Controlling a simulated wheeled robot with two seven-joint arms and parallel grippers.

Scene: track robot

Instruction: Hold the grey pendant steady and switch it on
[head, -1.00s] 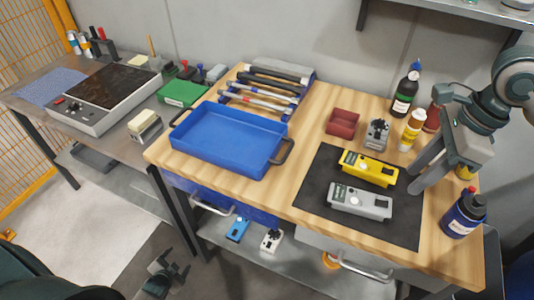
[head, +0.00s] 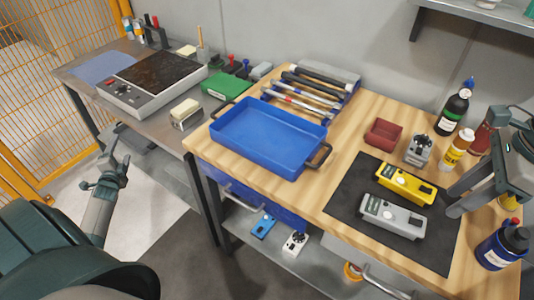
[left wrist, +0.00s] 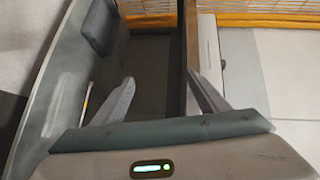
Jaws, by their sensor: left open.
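The grey pendant (head: 392,216) lies on the black mat (head: 345,197) at the front right of the wooden bench, with a pale round knob and a dark panel on top. A yellow pendant (head: 404,184) lies just behind it. My right gripper (head: 450,202) is to the right of both pendants, its fingers apart with nothing visible between them, and touches neither. My left gripper (head: 118,165) is far left, away from the bench top, beside the metal side table. In the left wrist view its fingers (left wrist: 157,88) are spread and empty.
A blue tray (head: 318,171) stands left of the mat. A red bin (head: 383,135), a small grey switch box (head: 418,150) and several bottles (head: 458,148) stand behind and right of the pendants. A hotplate (head: 115,100) is on the side table (head: 72,87).

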